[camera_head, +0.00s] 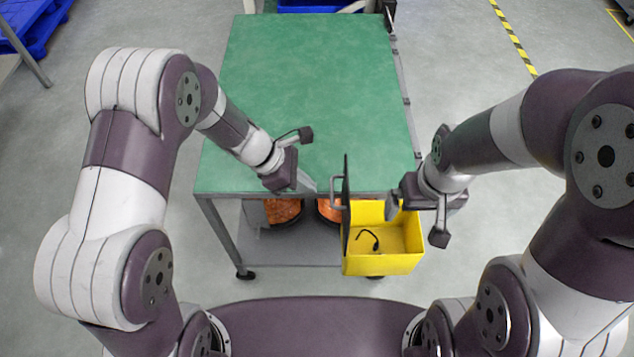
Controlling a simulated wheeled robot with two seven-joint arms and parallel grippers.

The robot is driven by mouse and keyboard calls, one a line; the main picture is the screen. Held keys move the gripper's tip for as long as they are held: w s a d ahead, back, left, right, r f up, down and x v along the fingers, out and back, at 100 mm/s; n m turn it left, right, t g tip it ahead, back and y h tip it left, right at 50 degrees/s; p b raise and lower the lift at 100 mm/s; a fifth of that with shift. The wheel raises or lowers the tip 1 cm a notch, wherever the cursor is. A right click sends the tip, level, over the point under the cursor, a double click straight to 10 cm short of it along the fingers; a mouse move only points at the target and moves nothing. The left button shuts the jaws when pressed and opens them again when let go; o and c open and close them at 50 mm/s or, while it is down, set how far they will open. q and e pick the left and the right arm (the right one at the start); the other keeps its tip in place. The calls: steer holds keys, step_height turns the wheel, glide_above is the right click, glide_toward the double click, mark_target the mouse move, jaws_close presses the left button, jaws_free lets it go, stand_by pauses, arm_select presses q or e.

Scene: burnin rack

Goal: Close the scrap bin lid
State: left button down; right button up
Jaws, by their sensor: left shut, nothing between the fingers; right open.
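The yellow scrap bin (383,264) hangs at the front edge of the green-topped table. Its dark lid (346,205) stands upright along the bin's left side, so the bin is open. A grey handle (333,192) sticks out from the lid's left face. A small black cable-like piece (374,240) lies inside the bin. My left gripper (308,184) is shut and empty, just left of the lid handle with a small gap apparent. My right gripper (393,204) is open above the bin's back right part and hides some of its rim; contact there cannot be told.
The green table top (310,90) is bare. Two round containers with orange contents (283,211) sit on the lower shelf (300,252), left of the bin. A blue pallet (32,28) stands at far left. Floor to the right is mostly free.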

mark_target(337, 208)
arm_select(q)
steer(key=d, duration=0.2)
steer(key=shift+w+d+f, duration=0.1)
steer(key=shift+d+f, duration=0.15)
steer(key=shift+d, duration=0.15)
steer(key=shift+a, duration=0.1)
steer(key=shift+r+p, duration=0.1)
steer(key=shift+p, duration=0.2)
